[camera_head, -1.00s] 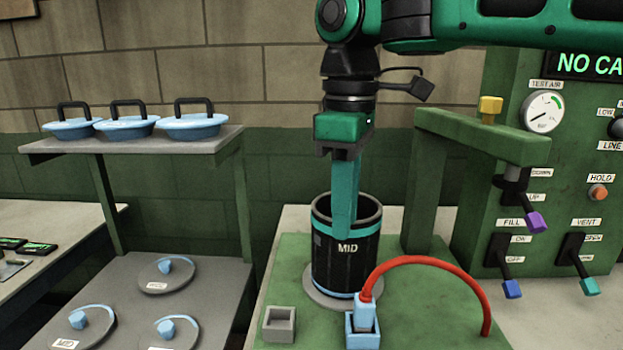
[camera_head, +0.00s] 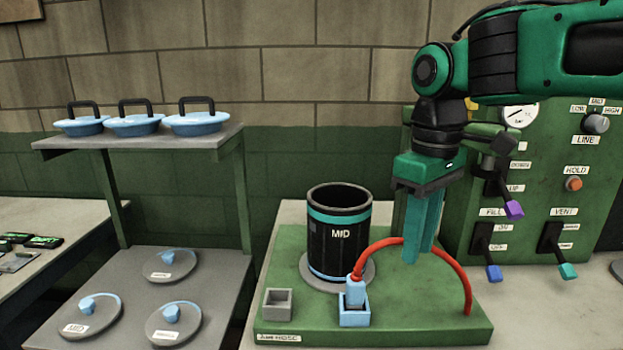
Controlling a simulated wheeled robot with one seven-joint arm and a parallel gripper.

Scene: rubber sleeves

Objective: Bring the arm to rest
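My gripper (camera_head: 421,258) hangs pointing down over the right part of the green base, to the right of the black MID sleeve (camera_head: 340,258). Its teal fingers look close together, one partly behind the other, so the gap between them cannot be told. I see nothing held in them. The sleeve stands upright and open-topped on a grey round plate (camera_head: 312,272). The red hose (camera_head: 440,250) arches from a blue plug (camera_head: 356,291) in a blue socket to the right end of the base, passing near or behind the fingertips.
The green control panel (camera_head: 545,200) with levers stands close behind and right of my gripper. An empty grey socket (camera_head: 278,304) is at the front left of the base. A shelf (camera_head: 150,143) with blue handled lids and a lower surface with grey discs stand left.

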